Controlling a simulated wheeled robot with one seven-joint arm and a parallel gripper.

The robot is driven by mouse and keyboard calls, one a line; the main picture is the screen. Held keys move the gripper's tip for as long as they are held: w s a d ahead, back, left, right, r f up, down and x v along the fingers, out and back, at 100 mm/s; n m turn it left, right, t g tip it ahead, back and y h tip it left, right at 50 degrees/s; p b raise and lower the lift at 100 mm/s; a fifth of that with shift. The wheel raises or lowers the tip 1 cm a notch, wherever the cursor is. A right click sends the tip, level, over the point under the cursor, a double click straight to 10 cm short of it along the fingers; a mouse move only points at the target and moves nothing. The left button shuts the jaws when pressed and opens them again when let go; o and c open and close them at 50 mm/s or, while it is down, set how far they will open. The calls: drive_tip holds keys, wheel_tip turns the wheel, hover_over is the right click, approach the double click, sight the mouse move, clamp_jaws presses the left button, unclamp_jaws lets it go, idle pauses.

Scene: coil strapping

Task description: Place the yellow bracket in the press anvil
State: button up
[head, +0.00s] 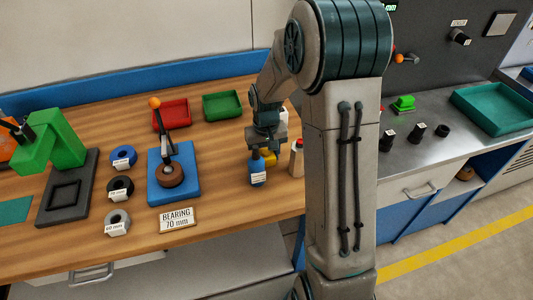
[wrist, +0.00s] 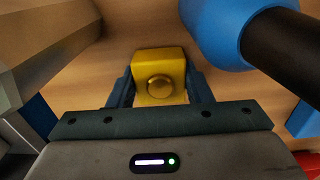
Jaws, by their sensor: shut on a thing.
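The yellow bracket (head: 269,158) is at the right part of the wooden bench, partly hidden behind a blue bottle and my gripper. In the wrist view the yellow bracket (wrist: 158,77) is a block with a round boss on its face, held between the two blue fingers of my gripper (wrist: 160,90). My gripper is shut on it. I cannot tell whether the bracket touches the bench. The green press (head: 50,142) stands at the far left. Its black base carries a square, raised-edged anvil (head: 64,195), which looks empty.
A blue lever fixture (head: 185,188), several rings, a "BEARING 70 mm" sign (head: 178,219), a red tray (head: 171,115) and a green tray (head: 222,106) lie leftward.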

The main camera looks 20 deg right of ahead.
drive_tip(key=shift+f, duration=0.15)
drive_tip(key=o, duration=1.1)
